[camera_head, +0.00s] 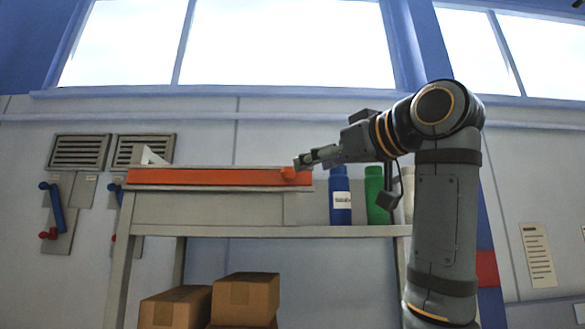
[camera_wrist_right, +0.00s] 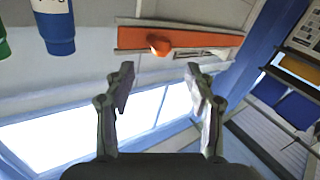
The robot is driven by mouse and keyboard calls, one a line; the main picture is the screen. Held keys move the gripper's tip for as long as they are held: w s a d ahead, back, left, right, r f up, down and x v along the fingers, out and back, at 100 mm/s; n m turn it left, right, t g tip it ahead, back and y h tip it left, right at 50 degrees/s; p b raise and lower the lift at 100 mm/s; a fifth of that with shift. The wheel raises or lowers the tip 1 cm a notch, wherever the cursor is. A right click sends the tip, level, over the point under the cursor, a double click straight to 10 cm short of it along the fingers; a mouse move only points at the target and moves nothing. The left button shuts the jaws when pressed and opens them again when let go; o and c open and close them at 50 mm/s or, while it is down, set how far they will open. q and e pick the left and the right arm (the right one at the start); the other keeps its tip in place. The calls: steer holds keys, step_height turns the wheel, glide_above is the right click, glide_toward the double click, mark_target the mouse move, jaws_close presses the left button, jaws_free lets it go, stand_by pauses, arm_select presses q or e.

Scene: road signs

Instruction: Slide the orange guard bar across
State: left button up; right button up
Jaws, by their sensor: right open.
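The orange guard bar (camera_head: 205,177) lies level along the front of a grey housing on the workbench in the head view. An orange knob (camera_head: 289,174) sticks out near its right end. In the right wrist view the bar (camera_wrist_right: 195,40) crosses the upper middle, with its knob (camera_wrist_right: 160,48) facing the camera. My right gripper (camera_head: 303,162) is at the knob's right side in the head view. In the wrist view its fingers (camera_wrist_right: 160,82) are open, and the knob shows beyond the gap between them, not gripped. My left gripper is not in view.
A blue bottle (camera_head: 340,196) and a green bottle (camera_head: 374,194) stand on the bench right of the housing, close below my right arm. Cardboard boxes (camera_head: 246,299) sit under the bench. A wall panel with a blue lever (camera_head: 57,208) is at the left.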

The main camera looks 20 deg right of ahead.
mark_target(293, 171)
steer(key=p+x, duration=0.1)
steer(key=x, duration=0.2)
steer(key=p+x, duration=0.2)
steer(key=x, duration=0.2)
steer(key=shift+a+r, duration=0.15)
steer(key=shift+r, duration=0.05)
steer(key=shift+w+f+p, duration=0.1)
steer(key=shift+w+p, duration=0.3)
steer(key=shift+w, duration=0.2)
steer(key=shift+s+f, duration=0.1)
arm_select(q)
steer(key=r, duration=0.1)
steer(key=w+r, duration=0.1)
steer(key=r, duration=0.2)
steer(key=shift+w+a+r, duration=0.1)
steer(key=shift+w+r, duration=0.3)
arm_select(e)
jaws_close()
